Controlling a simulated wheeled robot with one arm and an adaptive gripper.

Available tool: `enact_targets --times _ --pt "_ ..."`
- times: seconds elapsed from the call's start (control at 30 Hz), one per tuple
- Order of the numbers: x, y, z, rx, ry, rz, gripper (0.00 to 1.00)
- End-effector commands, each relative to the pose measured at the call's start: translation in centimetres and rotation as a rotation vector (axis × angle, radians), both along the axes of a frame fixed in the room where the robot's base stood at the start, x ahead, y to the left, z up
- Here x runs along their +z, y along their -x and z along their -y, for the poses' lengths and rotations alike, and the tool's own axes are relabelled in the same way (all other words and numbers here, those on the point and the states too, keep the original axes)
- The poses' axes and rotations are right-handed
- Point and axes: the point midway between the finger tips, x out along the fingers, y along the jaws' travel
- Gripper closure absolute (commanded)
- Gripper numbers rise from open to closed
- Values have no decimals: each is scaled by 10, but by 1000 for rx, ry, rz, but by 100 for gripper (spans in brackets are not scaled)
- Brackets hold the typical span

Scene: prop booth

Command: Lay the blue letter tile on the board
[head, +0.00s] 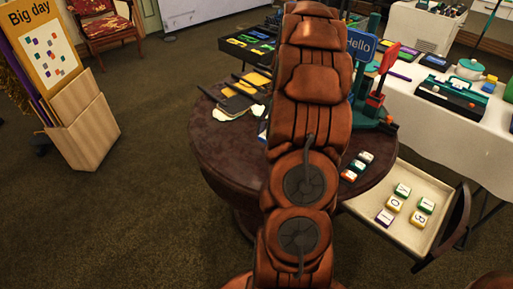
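My gripper is not in view; my orange arm runs up the middle and covers much of the round table. In the drawer (375,199) lie several white letter tiles with coloured sides: a green-sided one (402,190), a purple-sided one (384,218) and a red-sided one (419,220) among them. A short row of small tiles (357,166) is on the round table, right of my arm. I cannot tell which tile is the blue one; a small blue and white patch shows beside my arm's left edge. I cannot make out the board for certain; it may be hidden behind my arm.
The dark round table (222,150) holds dark and yellow flat items (240,97) at left. A blue "Hello" sign (361,45) and a red sign (389,57) stand at its right back. A white-clothed table (464,148) is at right. The carpet at left is open.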

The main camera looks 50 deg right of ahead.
Motion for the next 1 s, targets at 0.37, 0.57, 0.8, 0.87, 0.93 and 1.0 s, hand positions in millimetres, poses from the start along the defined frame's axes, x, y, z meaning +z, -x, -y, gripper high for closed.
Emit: enact_targets --times 0.37,0.57,0.8,0.87,0.93,1.0 --pt "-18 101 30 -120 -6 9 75" --pt "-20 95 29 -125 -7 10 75" --pt "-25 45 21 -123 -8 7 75" --pt "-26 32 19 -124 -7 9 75" --pt "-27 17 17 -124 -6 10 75" --pt "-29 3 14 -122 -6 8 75"
